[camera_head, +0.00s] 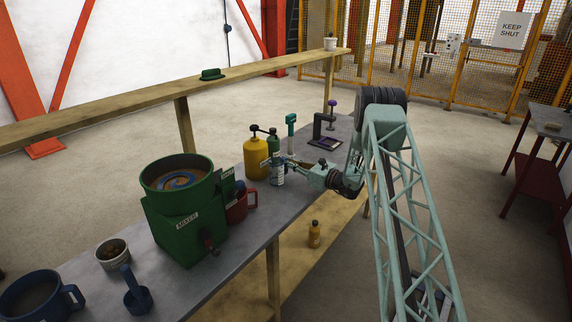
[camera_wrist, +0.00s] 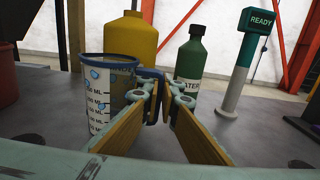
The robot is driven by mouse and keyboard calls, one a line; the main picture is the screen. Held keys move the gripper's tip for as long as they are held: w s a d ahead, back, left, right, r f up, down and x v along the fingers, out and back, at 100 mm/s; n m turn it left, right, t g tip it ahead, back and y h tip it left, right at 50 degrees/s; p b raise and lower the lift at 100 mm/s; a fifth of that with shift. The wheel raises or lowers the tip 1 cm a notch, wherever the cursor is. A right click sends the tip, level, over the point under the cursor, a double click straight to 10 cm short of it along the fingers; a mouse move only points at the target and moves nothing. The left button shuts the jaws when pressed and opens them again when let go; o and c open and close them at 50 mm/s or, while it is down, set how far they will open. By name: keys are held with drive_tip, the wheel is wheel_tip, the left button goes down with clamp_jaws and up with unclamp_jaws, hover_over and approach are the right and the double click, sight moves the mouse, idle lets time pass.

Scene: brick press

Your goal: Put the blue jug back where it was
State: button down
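A clear measuring jug with blue rim, handle, drops and ML marks (camera_wrist: 104,92) stands upright at left in the wrist view. In the head view it shows small at my gripper (camera_head: 277,174). My gripper (camera_wrist: 160,95) has its wood-faced fingers at the jug's blue handle (camera_wrist: 154,100), which sits between the fingertips; they appear closed on it. The left finger hides the jug's lower right side, so I cannot tell whether its base touches the table. A larger dark blue handled vessel (camera_head: 62,310) stands at the near left of the bench.
A yellow bottle (camera_head: 256,158) and green water bottle (camera_wrist: 190,66) stand just behind. A teal READY post (camera_wrist: 243,65) is to the right. The green mixer (camera_head: 183,225) and red mug (camera_head: 238,208) are to the left. A dark clamp stand (camera_head: 318,128) is beyond.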

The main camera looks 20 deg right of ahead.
drive_tip(key=shift+f, duration=0.25)
drive_tip(key=c, duration=2.9)
unclamp_jaws()
drive_tip(key=shift+s+d, duration=0.2)
drive_tip(key=shift+s, duration=0.05)
drive_tip(key=p+v, duration=0.1)
drive_tip(key=v, duration=1.2)
drive_tip(key=shift+s, duration=0.1)
